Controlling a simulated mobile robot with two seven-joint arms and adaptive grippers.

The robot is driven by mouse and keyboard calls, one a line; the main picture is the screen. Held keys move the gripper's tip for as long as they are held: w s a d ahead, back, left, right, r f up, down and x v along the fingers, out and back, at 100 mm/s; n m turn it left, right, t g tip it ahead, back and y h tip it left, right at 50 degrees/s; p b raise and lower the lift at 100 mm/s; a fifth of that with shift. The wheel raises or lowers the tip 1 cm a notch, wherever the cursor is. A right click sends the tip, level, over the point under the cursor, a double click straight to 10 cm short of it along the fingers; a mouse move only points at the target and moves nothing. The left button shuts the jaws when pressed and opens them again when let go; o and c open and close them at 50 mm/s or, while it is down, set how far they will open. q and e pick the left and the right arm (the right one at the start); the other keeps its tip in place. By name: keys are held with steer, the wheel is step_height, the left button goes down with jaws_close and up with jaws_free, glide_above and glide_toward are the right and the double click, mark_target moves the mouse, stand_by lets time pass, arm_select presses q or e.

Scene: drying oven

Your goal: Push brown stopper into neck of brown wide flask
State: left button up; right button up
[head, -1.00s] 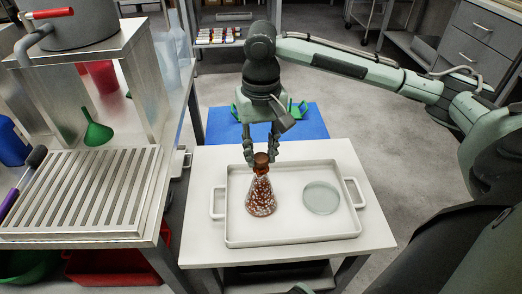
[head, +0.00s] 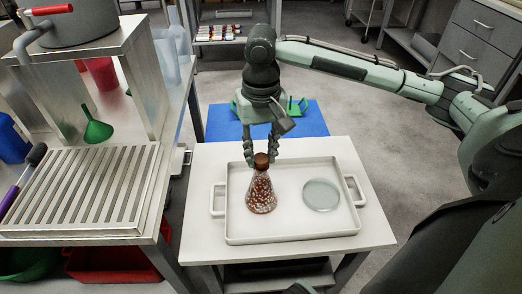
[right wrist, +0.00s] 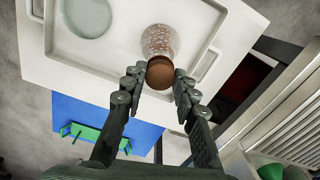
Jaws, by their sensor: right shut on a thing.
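The brown flask (head: 261,193), conical and speckled with white, stands upright in the white tray (head: 290,236), left of the tray's middle. The brown stopper (head: 261,159) sits at the top of its neck. In the right wrist view the stopper (right wrist: 160,72) covers the mouth, with the flask (right wrist: 160,40) below it. My right gripper (head: 262,158) comes down from above, its fingers on either side of the stopper and shut on it. How deep the stopper sits in the neck cannot be told. My left gripper is not in view.
A round glass dish (head: 321,195) lies in the tray, right of the flask. A slatted metal rack (head: 80,190) and a green funnel (head: 97,128) are on the bench at left. A blue mat (head: 300,122) lies behind the white table.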

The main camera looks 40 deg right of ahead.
steer(key=shift+f, duration=0.25)
stand_by(0.5)
steer(key=o, duration=0.8)
steer(key=shift+o, duration=0.3)
steer(key=o, duration=0.4)
steer(key=shift+o, duration=0.2)
steer(key=shift+r, duration=3.5)
steer(key=shift+f, duration=0.1)
